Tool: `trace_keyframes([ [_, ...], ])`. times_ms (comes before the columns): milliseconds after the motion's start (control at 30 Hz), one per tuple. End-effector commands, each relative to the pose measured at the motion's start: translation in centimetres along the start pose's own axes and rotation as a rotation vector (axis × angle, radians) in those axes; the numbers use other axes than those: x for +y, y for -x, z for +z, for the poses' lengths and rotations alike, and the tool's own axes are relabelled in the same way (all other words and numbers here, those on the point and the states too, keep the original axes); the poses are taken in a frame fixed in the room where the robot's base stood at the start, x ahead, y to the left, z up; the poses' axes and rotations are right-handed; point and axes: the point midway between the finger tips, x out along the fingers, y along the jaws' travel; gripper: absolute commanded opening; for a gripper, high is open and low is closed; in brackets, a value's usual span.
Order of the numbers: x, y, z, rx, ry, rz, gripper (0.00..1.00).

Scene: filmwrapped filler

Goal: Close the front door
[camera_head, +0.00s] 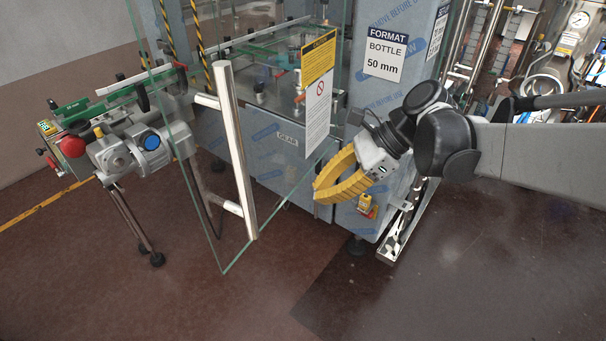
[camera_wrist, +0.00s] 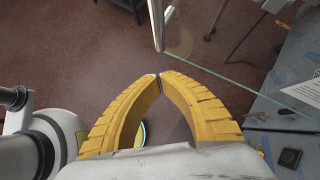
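The front door is a clear glass panel (camera_head: 225,245) with greenish edges, standing swung out from the machine in the head view. A vertical silver bar handle (camera_head: 236,150) is on it, and the handle's end also shows in the wrist view (camera_wrist: 157,25) beyond my fingertips. My gripper (camera_head: 318,194) has yellow ribbed fingers and is to the right of the handle, apart from it. In the wrist view its fingertips (camera_wrist: 159,77) meet, with nothing seen between them. The glass edge (camera_wrist: 225,76) runs right from near the handle.
The blue-grey machine cabinet (camera_head: 275,150) stands behind the door. A conveyor with a motor (camera_head: 135,150) and a red knob (camera_head: 72,146) stands at left, near the door's free edge. Brown floor (camera_head: 300,300) is clear in front. Pipes and gauges (camera_head: 575,40) are at the right.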

Motion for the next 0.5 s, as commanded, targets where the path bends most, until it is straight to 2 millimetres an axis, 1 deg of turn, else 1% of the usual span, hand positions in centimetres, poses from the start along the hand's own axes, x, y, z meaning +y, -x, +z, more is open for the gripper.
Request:
trace_keyframes([
  [33,-0.3,0.2,0.4,-0.019,-0.032,0.012,0.00],
  [133,-0.5,-0.1,0.6,-0.037,-0.067,0.024,0.00],
  [233,-0.5,-1.1,0.5,-0.038,-0.069,0.026,0.00],
  [367,-0.4,-3.5,0.5,-0.037,-0.067,0.025,0.00],
  [500,-0.3,-6.6,0.6,-0.036,-0.066,0.026,0.00],
])
